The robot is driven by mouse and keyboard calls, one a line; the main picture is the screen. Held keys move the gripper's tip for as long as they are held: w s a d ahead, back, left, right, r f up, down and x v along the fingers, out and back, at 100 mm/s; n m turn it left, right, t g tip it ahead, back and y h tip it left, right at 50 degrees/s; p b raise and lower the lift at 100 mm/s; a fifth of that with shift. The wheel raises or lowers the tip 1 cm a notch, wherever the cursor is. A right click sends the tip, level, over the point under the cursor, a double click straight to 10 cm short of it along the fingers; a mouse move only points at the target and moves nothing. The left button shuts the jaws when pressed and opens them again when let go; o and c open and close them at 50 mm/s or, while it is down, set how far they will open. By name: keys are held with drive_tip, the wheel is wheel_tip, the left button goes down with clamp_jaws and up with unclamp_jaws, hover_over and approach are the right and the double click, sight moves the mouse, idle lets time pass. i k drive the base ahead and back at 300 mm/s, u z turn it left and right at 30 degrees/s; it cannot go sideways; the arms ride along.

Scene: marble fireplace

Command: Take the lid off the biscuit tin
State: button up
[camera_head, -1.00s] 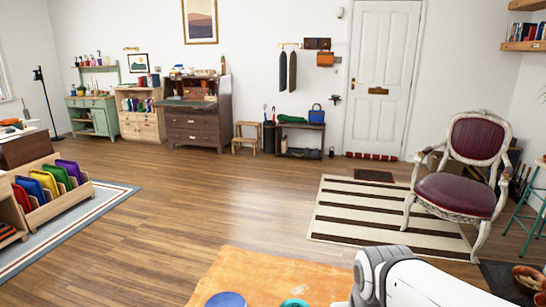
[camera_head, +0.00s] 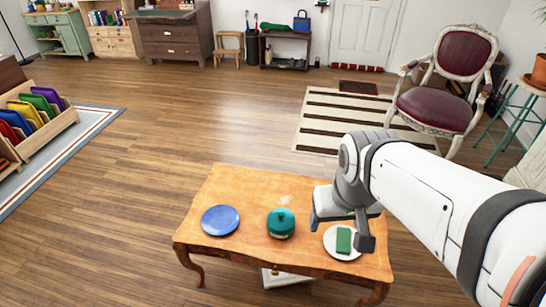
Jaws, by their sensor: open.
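The biscuit tin (camera_head: 281,231) is round and dark teal, upright in the middle of the wooden table. Its teal lid (camera_head: 282,217), with a small knob on top, sits on it. My gripper (camera_head: 341,232) is open to the right of the tin, apart from it and above the white plate.
A blue plate (camera_head: 220,220) lies left of the tin. A white plate (camera_head: 330,238) with a green block (camera_head: 344,240) lies right of it. They share the wooden table (camera_head: 240,185). A red chair (camera_head: 440,95) stands behind my arm at the right. Open wooden floor lies beyond the table.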

sight(279, 220)
drive_tip(key=z, duration=2.95)
drive_tip(key=k, duration=1.2)
drive_tip(key=u, duration=1.8)
drive_tip(key=i, duration=0.65)
